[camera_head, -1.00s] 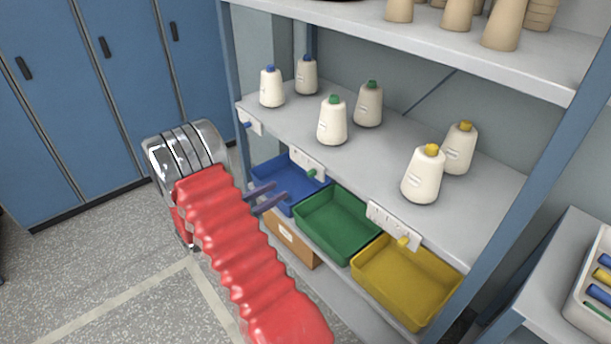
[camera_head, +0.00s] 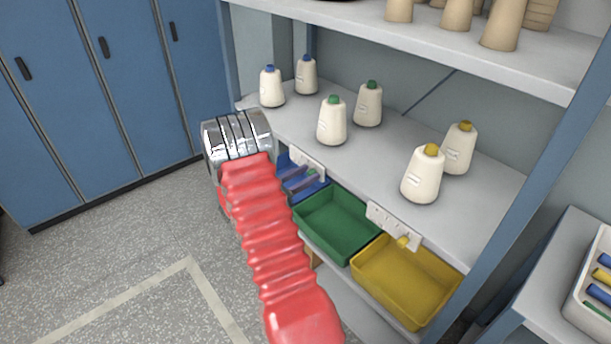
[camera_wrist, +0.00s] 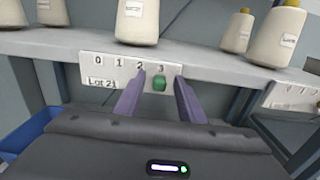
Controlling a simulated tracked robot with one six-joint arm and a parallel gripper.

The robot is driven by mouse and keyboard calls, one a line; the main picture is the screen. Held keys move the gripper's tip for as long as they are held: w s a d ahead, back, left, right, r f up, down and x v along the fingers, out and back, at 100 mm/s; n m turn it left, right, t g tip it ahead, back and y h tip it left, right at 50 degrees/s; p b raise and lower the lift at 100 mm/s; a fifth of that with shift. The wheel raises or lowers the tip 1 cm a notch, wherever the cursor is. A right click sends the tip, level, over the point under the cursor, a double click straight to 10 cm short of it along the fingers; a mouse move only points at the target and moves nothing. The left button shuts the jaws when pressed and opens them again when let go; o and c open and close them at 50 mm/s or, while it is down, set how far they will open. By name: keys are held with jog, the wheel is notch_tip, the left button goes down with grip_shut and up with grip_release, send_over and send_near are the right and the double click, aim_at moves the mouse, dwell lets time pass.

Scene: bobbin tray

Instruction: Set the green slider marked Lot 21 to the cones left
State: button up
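The white plate (camera_wrist: 92,72) marked Lot 21, with numbers 0 to 3, is on the shelf's front edge. In the wrist view its green slider (camera_wrist: 159,84) stands under the 3, at the right end. My gripper (camera_wrist: 160,82) is open, its purple fingers on either side of the slider; I cannot tell if either touches it. In the head view the plate (camera_head: 307,160) is partly hidden by my gripper (camera_head: 311,175). Two green-topped cones, a front one (camera_head: 332,122) and a back one (camera_head: 368,105), stand on the shelf above it.
Blue-topped cones (camera_head: 271,88) stand left on the shelf (camera_head: 385,160), yellow-topped cones (camera_head: 423,175) right. Below are a blue bin (camera_head: 290,165), a green bin (camera_head: 335,222) and a yellow bin (camera_head: 405,280). A plate with a yellow slider (camera_head: 403,241) is further right.

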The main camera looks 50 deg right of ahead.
jog(key=shift+d, duration=0.1)
jog(key=shift+c, duration=0.4)
grip_shut()
